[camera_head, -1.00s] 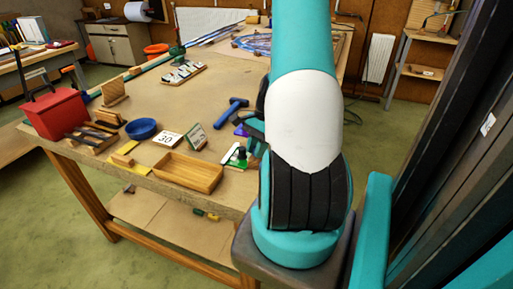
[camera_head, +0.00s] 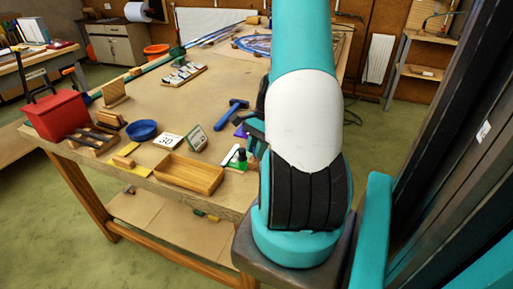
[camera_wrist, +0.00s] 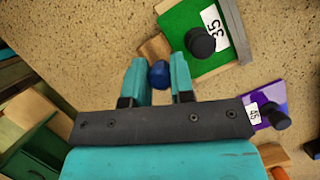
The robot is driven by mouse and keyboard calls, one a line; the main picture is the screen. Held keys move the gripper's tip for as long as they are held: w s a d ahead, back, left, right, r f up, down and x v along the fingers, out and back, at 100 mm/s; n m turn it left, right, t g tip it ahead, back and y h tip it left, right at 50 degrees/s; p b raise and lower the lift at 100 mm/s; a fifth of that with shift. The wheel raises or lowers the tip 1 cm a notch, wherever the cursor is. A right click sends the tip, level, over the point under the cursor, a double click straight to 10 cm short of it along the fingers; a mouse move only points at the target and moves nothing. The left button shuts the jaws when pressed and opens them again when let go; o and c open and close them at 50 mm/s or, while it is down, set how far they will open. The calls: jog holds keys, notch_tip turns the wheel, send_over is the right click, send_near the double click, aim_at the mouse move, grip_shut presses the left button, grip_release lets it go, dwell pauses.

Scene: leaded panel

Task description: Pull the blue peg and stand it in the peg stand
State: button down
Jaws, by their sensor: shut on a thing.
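In the wrist view my gripper (camera_wrist: 159,80) has its two teal fingers closed on the sides of the blue peg (camera_wrist: 158,74), whose round blue top shows between them. A small wooden block (camera_wrist: 154,48) lies just beyond the peg; whether the peg touches it or sits in it, I cannot tell. In the head view my gripper (camera_head: 254,140) is mostly hidden behind my arm near the right side of the bench, and the blue peg is not visible there. I cannot make out which piece is the peg stand.
Beside the gripper are a green plate (camera_wrist: 182,24) marked 35 and a purple plate (camera_wrist: 266,97) marked 45, each with a dark knob.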

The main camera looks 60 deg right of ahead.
jog(key=shift+r+p, duration=0.5)
dwell(0.7)
jog(key=shift+r+p, duration=1.65)
jog(key=shift+p, duration=0.1)
